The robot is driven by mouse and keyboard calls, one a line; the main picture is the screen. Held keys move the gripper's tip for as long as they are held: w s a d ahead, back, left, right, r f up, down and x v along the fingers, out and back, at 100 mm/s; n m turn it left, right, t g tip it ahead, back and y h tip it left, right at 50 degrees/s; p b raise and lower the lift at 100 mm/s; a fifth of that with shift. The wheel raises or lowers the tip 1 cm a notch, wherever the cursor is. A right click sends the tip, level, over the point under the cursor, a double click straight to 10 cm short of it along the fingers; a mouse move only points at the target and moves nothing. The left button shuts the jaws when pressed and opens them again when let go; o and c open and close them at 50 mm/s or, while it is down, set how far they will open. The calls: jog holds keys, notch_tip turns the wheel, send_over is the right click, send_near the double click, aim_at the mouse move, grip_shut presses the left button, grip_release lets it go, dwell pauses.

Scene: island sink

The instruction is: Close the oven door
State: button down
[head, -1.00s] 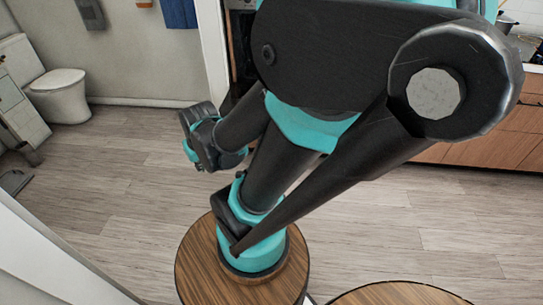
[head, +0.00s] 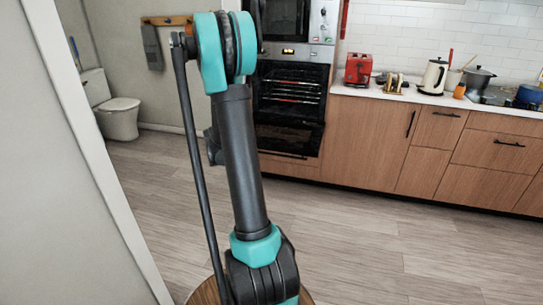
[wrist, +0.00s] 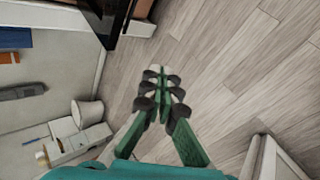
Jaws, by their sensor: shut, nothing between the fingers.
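The oven (head: 290,92) stands in the cabinet wall in the head view, behind and right of my arm. Its racks show inside the dark cavity. The oven door (head: 290,138) is open, folded down below the cavity; my arm hides part of the oven's left side. In the wrist view, my gripper (wrist: 161,74) is shut and empty, with its fingertips together above bare floor. A glossy dark panel (wrist: 110,18) at the top of that view may be part of the oven, apart from the fingers. In the head view my gripper is mostly hidden behind the arm.
Wooden cabinets (head: 365,145) with a counter run right of the oven. A red toaster (head: 358,68) and kettle (head: 433,76) stand on it. A white wall edge (head: 75,150) is close on the left, with a toilet (head: 115,105) beyond. The floor (head: 370,245) is clear.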

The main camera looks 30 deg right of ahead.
jog(key=w+d+f+n+h, duration=0.3)
jog(key=w+d+f+n, duration=0.55)
jog(key=d, duration=0.55)
jog(key=n+t+h, duration=0.2)
jog(key=n, duration=0.4)
send_near(271, 154)
jog(key=w+d+f, duration=0.2)
jog(key=d, duration=0.2)
jog(key=shift+s+d+r, duration=0.1)
jog(key=shift+r, duration=0.4)
jog(key=shift+s+d+r, duration=0.1)
jog(key=shift+s+r, duration=0.05)
jog(key=shift+r, duration=0.35)
jog(key=shift+r, duration=0.1)
